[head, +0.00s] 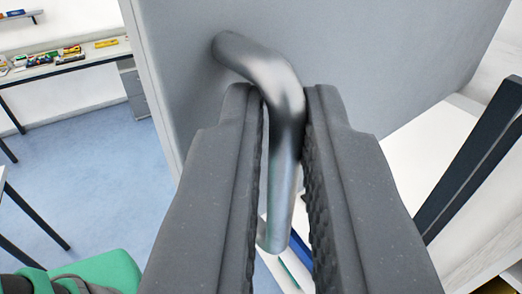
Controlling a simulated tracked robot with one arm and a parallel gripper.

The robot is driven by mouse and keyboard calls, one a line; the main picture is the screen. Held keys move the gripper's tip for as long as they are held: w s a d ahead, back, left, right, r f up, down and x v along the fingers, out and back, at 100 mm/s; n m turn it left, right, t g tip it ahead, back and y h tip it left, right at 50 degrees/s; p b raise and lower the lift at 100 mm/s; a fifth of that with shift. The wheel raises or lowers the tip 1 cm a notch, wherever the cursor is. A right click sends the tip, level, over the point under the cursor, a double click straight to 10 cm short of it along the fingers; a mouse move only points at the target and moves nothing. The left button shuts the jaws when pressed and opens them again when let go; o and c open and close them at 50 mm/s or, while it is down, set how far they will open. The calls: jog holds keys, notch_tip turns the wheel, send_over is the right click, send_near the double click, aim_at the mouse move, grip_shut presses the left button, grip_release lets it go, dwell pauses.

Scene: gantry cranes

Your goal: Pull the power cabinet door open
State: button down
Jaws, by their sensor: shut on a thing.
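The power cabinet door (390,50) is a grey panel that fills the upper middle and right of the head view. It stands at an angle, with its pale left edge facing me. A bent metal handle (277,75) sticks out from the door toward me. My gripper (284,105) is shut on the handle, with one dark ridged finger on each side of its bar. The lower end of the handle shows between the fingers. Part of the bar is hidden by the fingers.
White surfaces (445,150) lie to the right behind the door, with a dark bar (475,160) in front. A table with small coloured items (70,52) stands at the far left. A green object (105,272) is at the lower left. Blue floor (100,160) is clear between them.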

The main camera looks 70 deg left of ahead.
jog(key=shift+w+d+r+p, duration=0.25)
jog(key=shift+w+d+p, duration=0.1)
jog(key=shift+p, duration=0.15)
jog(key=shift+f, duration=0.1)
jog(key=shift+a, duration=0.15)
jog(key=c, duration=1.9)
grip_release()
jog(key=o, duration=0.4)
jog(key=shift+w+a+f, duration=0.15)
jog(key=shift+w+f, duration=0.05)
jog(key=shift+w, duration=0.35)
jog(key=shift+a, duration=0.15)
jog(key=shift+s, duration=0.25)
